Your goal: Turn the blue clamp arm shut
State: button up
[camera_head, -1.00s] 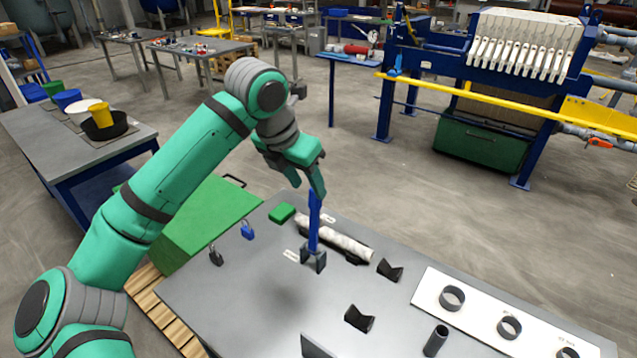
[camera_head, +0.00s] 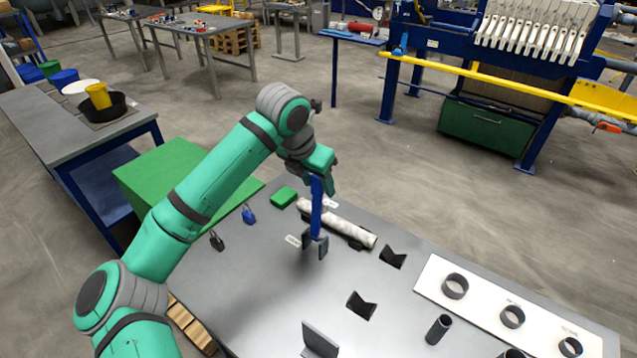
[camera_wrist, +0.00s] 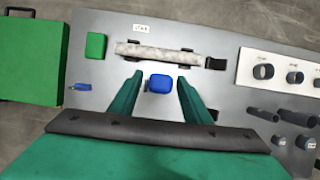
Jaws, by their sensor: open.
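The blue clamp arm (camera_head: 317,212) stands upright from a dark bracket (camera_head: 315,246) on the grey table. In the wrist view I see its blue top end (camera_wrist: 160,83) between my two green fingers. My gripper (camera_head: 325,178) is open, with its fingers to either side of the arm's upper end. A gap shows between each finger and the blue end in the wrist view. In the head view my gripper hides the very top of the arm.
A pale rolled cylinder (camera_head: 345,225) lies on supports just behind the clamp arm. A green block (camera_head: 284,197) and small blue and dark padlocks (camera_head: 249,215) lie to the left. Dark V-blocks (camera_head: 361,305) and a white panel with rings (camera_head: 432,285) are to the right.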

jog(key=shift+w+d+f, duration=0.1)
jog(key=shift+w+f, duration=0.05)
jog(key=shift+f, duration=0.1)
grip_shut()
